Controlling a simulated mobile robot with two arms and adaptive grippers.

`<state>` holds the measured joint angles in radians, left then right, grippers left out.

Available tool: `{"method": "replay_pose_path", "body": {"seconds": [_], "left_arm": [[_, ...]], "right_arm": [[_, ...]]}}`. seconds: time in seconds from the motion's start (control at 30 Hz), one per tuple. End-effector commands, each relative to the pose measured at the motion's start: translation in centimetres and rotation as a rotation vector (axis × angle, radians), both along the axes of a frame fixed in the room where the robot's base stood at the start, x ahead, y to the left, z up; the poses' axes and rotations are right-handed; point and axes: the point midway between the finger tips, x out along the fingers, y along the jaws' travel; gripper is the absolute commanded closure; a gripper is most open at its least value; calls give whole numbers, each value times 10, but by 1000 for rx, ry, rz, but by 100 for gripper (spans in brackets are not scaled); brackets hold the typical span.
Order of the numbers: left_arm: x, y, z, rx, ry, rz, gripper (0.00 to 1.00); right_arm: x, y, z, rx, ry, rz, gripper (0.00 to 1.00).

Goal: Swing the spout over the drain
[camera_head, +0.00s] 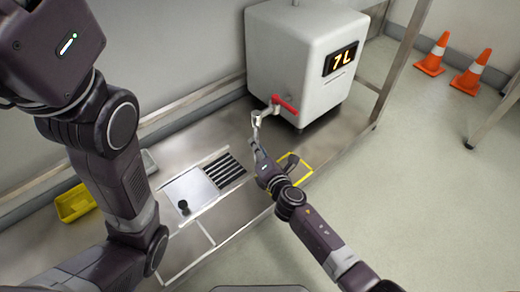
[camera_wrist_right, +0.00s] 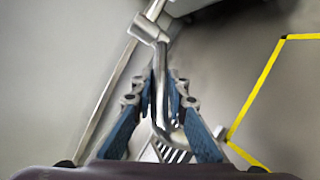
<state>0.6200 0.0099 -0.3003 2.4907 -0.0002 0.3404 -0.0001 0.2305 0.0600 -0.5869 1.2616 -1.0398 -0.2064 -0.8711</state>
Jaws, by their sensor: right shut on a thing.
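The spout (camera_head: 256,122) is a bent metal pipe on the front of a white tank (camera_head: 290,65), below a red lever handle (camera_head: 285,104). My right gripper (camera_head: 257,148) is shut on the spout's lower part. In the right wrist view the blue fingers (camera_wrist_right: 160,88) sit on both sides of the spout pipe (camera_wrist_right: 176,92), whose bent end shows between them. The drain (camera_head: 224,170) is a dark slotted grille in the steel counter, left of and below the gripper. Its slots show partly behind the spout's end in the wrist view (camera_wrist_right: 173,153). My left gripper is out of view.
The tank display reads "7 L". A yellow outline (camera_head: 303,175) marks the counter right of my gripper. A plate with a black knob (camera_head: 184,207) lies left of the drain, and a yellow tray (camera_head: 74,203) stands farther left. Orange cones (camera_head: 435,55) stand on the floor.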

Motion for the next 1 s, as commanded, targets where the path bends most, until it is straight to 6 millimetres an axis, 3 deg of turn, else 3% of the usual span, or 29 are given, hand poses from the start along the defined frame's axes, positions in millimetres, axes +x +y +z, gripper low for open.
{"method": "replay_pose_path", "body": {"seconds": [0.43, 0.47, 0.6, 1.0], "left_arm": [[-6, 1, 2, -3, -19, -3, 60], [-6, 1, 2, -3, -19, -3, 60], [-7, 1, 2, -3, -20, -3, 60], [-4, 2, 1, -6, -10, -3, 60]], "right_arm": [[0, 1, -1, 0, 3, -4, 100], [0, 1, -1, 0, 3, -4, 83], [0, 1, -1, 1, 1, -4, 68], [-6, -3, 1, -1, 0, -6, 68]]}}
